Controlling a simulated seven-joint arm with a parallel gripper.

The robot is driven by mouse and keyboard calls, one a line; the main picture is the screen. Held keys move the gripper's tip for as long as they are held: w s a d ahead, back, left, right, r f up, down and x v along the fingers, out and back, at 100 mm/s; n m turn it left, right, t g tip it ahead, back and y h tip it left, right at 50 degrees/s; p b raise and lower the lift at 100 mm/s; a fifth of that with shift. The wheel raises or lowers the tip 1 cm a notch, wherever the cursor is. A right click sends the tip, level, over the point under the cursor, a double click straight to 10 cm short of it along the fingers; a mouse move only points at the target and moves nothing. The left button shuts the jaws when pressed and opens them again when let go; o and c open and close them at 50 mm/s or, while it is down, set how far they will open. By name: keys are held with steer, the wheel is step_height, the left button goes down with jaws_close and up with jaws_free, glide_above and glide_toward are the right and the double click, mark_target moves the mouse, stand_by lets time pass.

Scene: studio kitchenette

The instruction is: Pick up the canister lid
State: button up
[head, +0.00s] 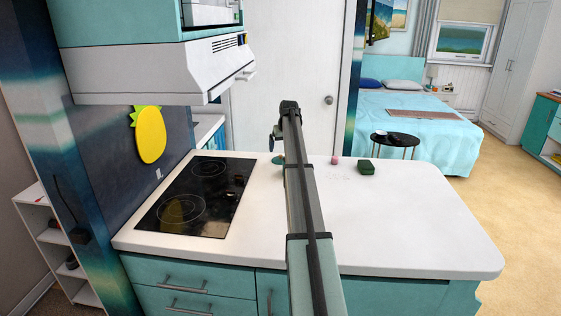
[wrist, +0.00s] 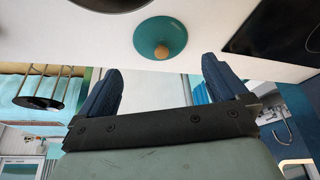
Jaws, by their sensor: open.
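The canister lid is a round teal disc with a light wooden knob. It lies on the white counter near the top middle of the wrist view (wrist: 172,32). In the head view a small teal edge of the lid (head: 278,160) shows beside my arm, which hides the rest. My gripper (wrist: 160,82) is open and empty, its two dark blue fingers apart. The lid lies beyond the fingertips, with the knob in line with the gap between them. I see no contact. In the head view my gripper (head: 276,137) hangs small and partly hidden at the arm's far end.
A black cooktop (head: 200,195) lies left of my arm on the white counter (head: 420,225). A pink item (head: 335,160) and a dark green item (head: 367,168) stand right of the arm. A dark round thing (wrist: 110,3) is cut off at the wrist view's top. The counter's right front is clear.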

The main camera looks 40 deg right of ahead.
mark_target(281, 156)
steer(key=shift+x, duration=3.2)
steer(key=shift+a, duration=0.15)
steer(key=c, duration=1.2)
